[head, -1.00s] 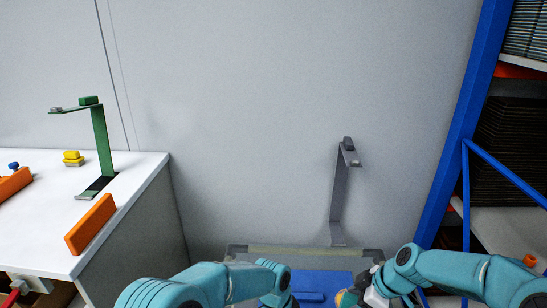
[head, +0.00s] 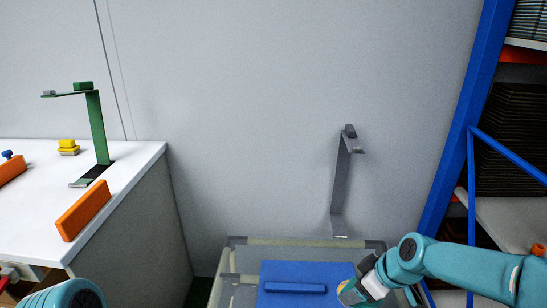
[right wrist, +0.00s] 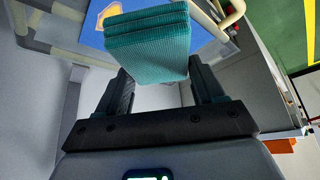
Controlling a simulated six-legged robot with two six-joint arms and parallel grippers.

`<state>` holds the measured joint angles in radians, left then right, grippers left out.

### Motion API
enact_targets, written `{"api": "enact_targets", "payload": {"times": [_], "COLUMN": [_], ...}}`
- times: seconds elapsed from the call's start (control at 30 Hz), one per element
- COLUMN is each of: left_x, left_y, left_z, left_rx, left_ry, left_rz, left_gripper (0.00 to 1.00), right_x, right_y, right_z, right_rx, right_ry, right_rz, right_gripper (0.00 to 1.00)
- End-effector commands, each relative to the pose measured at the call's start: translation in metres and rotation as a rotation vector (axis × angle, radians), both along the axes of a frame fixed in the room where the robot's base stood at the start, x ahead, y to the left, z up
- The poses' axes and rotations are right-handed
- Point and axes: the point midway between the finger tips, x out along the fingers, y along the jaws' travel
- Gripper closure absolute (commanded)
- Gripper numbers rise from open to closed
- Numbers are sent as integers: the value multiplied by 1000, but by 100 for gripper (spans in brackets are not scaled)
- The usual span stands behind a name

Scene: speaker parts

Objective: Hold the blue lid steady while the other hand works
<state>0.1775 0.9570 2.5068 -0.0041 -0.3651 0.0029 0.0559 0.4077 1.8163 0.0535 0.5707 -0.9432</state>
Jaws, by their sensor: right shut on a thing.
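The blue lid (head: 325,272), a flat panel with a raised blue bar (head: 295,288) on it, lies in the grey box at the bottom of the head view. A blue corner with a yellow-orange patch shows in the right wrist view (right wrist: 92,28). My right gripper (head: 356,286) is over the lid's right side. In the right wrist view, its dark fingers (right wrist: 163,82) are shut on a teal ribbed block (right wrist: 150,38). I cannot tell whether the block touches the lid. Only a link of my left arm shows at the lower left; its gripper is out of view.
The grey box's rim (head: 305,241) stands against the wall, with a grey bracket (head: 339,190) behind it. At left, a white bench (head: 130,165) bears a green stand (head: 98,125) and an orange block (head: 83,210). A blue-framed rack (head: 455,140) stands at right.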

Motion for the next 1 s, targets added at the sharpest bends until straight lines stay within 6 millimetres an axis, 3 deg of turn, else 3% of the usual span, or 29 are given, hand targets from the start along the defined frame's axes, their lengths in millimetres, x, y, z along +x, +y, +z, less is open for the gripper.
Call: {"api": "enact_targets", "payload": {"times": [0.03, 0.1, 0.33, 0.53, 1.0], "left_x": [0, 0, 0, 0, 0], "left_y": [0, 0, 0, 0, 0], "left_z": [-17, -27, -50, -56, -55], "left_rx": [0, 0, 0, 0, 0], "left_ry": [0, -1, -1, -2, -1], "left_rz": [-1, -2, -4, -5, -5], "left_gripper": [44, 44, 44, 44, 44], "right_x": [0, -1, -5, -7, -7], "right_y": [1, 2, 1, 0, 0], "right_z": [-2, 3, 21, 30, 32], "right_rx": [-2, -1, -2, -1, 1], "right_ry": [-9, -10, -8, -2, 0], "right_rz": [-55, -142, -378, -475, -512], "right_gripper": [81, 81, 81, 81, 81]}}
